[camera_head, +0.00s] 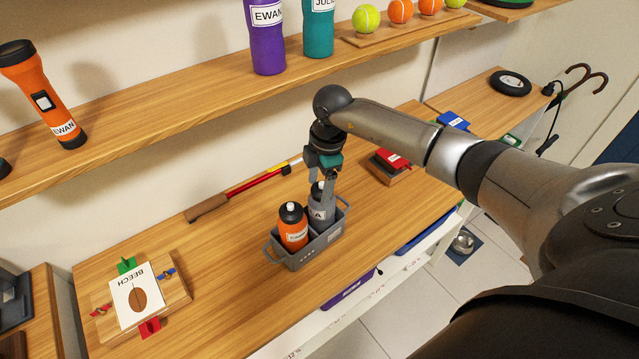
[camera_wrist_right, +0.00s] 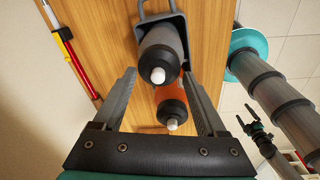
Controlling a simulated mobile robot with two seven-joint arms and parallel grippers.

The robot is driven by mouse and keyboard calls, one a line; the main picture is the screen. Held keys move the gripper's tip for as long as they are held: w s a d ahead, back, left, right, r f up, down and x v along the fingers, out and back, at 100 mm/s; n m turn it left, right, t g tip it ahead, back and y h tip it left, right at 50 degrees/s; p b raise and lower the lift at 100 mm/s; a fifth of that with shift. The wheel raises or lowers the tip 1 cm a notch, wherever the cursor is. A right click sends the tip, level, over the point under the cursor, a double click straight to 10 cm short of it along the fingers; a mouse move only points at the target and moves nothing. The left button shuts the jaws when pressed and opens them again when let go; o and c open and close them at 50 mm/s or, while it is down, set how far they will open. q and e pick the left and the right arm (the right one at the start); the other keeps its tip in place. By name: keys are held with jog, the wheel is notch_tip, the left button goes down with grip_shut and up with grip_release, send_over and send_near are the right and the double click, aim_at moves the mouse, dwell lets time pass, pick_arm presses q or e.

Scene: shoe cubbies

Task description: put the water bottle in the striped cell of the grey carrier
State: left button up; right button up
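The grey carrier (camera_head: 318,246) stands on the wooden bench. An orange bottle (camera_head: 293,228) with a black cap stands upright in its left part. A grey bottle (camera_head: 317,214) with a black cap and a label ending in "LA" stands in its right part. I cannot see stripes on either cell. My right gripper (camera_head: 326,184) points down at the grey bottle. In the right wrist view its fingers (camera_wrist_right: 160,76) are apart, one on each side of the grey bottle's top (camera_wrist_right: 160,62). I cannot tell whether they touch it.
A shelf (camera_head: 190,98) above holds an orange torch (camera_head: 45,95), purple and teal bottles, and balls. A red-and-yellow pole (camera_head: 250,184) lies behind the carrier. A board with a card (camera_head: 137,298) lies to the left. A red item (camera_head: 392,158) is to the right.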

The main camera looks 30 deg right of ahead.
jog(key=shift+o, duration=1.2)
jog(key=shift+r, duration=0.1)
jog(key=shift+r, duration=0.3)
notch_tip(320, 180, up, 12)
jog(key=d, duration=0.1)
jog(key=shift+s+f, duration=0.25)
jog(key=shift+s, duration=0.15)
